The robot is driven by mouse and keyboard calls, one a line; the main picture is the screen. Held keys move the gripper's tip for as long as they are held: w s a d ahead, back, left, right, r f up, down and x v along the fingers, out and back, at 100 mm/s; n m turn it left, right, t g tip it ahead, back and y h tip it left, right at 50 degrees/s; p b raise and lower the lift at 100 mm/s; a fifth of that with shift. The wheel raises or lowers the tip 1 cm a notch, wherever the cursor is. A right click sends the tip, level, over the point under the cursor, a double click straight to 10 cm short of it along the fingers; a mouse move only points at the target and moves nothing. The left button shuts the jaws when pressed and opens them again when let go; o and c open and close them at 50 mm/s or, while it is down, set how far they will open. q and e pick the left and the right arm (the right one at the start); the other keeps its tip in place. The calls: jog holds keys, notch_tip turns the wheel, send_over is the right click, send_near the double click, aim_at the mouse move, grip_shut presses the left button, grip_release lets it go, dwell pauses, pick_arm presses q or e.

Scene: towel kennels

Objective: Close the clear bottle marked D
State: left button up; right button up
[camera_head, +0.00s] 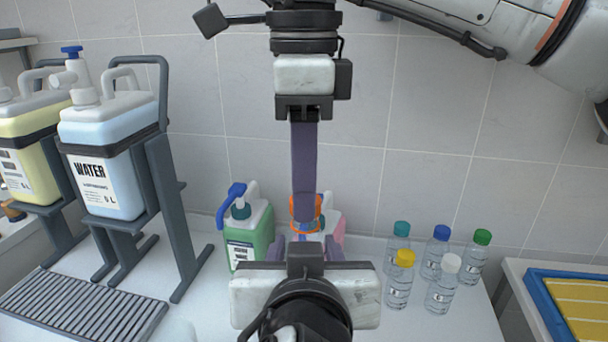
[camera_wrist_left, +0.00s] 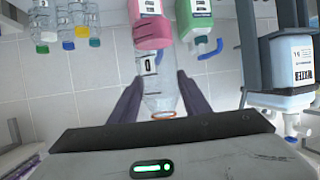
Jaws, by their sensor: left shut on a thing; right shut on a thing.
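My left gripper (camera_wrist_left: 160,98) is shut around a clear bottle (camera_wrist_left: 160,75), with one purple finger on each side. In the left wrist view the bottle appears upside down, with a thin orange ring (camera_wrist_left: 163,116) at its neck end. Its marking is too small to read. In the head view my left gripper (camera_head: 305,248) hides most of the bottle. My right gripper (camera_head: 304,212) points straight down above it, shut on an orange cap (camera_head: 306,228) at the bottle's mouth. I cannot tell whether the cap is seated or just touching.
Several capped clear bottles (camera_head: 441,286) stand to the right on the white counter. A green jug (camera_head: 262,228) and a pink jug (camera_head: 337,220) stand close behind the held bottle. A water canister (camera_head: 100,150) on a rack and a drip grate (camera_head: 85,304) are left; a blue-edged tray (camera_head: 548,312) is right.

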jog(key=shift+f, duration=0.6)
dwell(0.4)
